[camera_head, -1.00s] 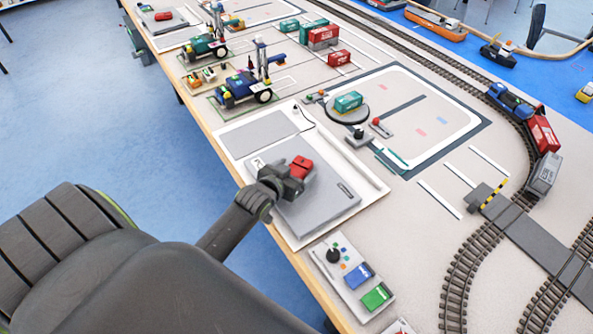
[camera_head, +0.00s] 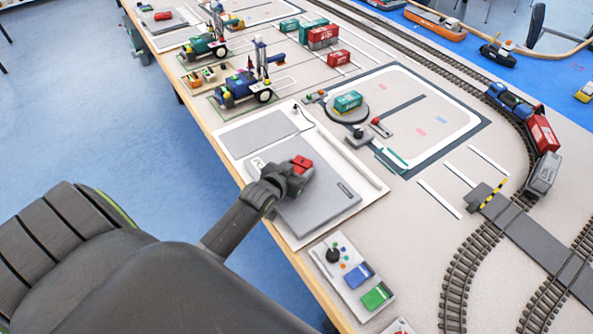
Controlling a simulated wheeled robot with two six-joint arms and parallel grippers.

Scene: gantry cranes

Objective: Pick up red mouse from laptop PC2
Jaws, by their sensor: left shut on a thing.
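The red mouse (camera_head: 302,163) is at the upper part of the grey laptop PC2 (camera_head: 318,205), which lies closed on a white board near the table's left edge. My left gripper (camera_head: 297,172) reaches in from the left over the laptop and is shut on the mouse. The fingers cover the mouse's near side, and only its red top shows. I cannot tell whether the mouse touches the laptop lid or is just above it. My right gripper is not in view.
A grey pad (camera_head: 258,134) lies beyond the laptop. A control panel (camera_head: 352,275) with a black knob and blue and green blocks sits nearer. A turntable with a teal container (camera_head: 348,102), toy cranes (camera_head: 240,88) and rail tracks (camera_head: 470,250) stand around.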

